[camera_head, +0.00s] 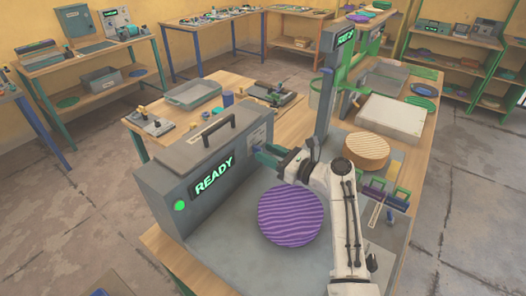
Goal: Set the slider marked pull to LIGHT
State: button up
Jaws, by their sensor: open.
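The grey press box (165,195) shows a green READY display and a round green light on its front. A small pale panel (258,133) sits on its right-hand side, just beyond my gripper. My gripper (262,153) is open beside that panel; I cannot tell whether it touches anything. A pale slotted strip (376,213) lies among green and purple handles to the right of my arm. I cannot read the markings pull or LIGHT anywhere, so I cannot tell which part is the slider or where it is set.
A purple ridged disc (290,216) lies on the grey plate below my arm. A tan ridged disc (366,150) and a white box (391,118) stand behind. A grey column (324,95) rises close beyond the gripper. A black handle (205,128) tops the press box.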

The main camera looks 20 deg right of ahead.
jog(key=v, duration=0.8)
jog(key=shift+s+b, duration=0.15)
jog(key=shift+b, duration=0.3)
jog(key=shift+d, duration=0.15)
dwell(0.8)
